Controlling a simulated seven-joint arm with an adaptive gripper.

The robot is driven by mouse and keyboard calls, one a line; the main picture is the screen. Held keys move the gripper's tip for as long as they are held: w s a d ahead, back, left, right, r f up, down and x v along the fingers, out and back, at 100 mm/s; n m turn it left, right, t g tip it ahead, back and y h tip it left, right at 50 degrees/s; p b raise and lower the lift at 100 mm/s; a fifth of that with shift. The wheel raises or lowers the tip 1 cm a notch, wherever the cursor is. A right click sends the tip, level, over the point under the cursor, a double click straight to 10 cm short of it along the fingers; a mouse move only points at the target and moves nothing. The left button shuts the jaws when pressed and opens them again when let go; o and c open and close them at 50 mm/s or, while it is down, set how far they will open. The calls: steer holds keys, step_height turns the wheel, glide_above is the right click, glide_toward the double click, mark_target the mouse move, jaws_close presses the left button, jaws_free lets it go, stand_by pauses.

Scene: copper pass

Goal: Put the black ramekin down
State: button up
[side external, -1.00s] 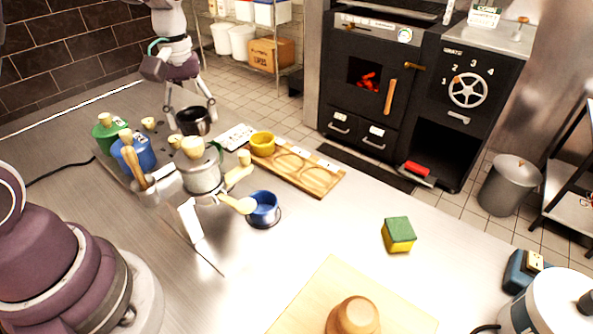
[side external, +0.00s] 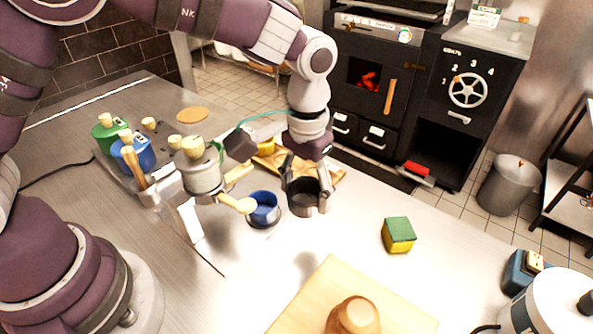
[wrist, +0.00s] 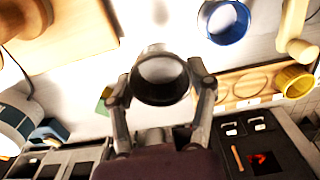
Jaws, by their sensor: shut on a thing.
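The black ramekin (side external: 303,196) is held between the fingers of my gripper (side external: 306,190), above the steel counter to the right of the blue ramekin. In the wrist view my gripper (wrist: 161,88) has one finger on each side of the black ramekin (wrist: 162,92), which looks empty and roughly upright. A dark shadow lies on the counter below and in front of it, so it appears raised.
A wooden tray (side external: 335,175) with round recesses holds a yellow ramekin (wrist: 296,80), partly hidden by my arm. A green and yellow sponge (side external: 398,234) lies to the right.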

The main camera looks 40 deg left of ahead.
mark_target(303, 240)
step_height(303, 240, down, 8)
steer(key=shift+f, duration=0.2)
steer(key=shift+f, duration=0.1)
steer(key=o, duration=1.2)
steer(key=shift+c, duration=0.2)
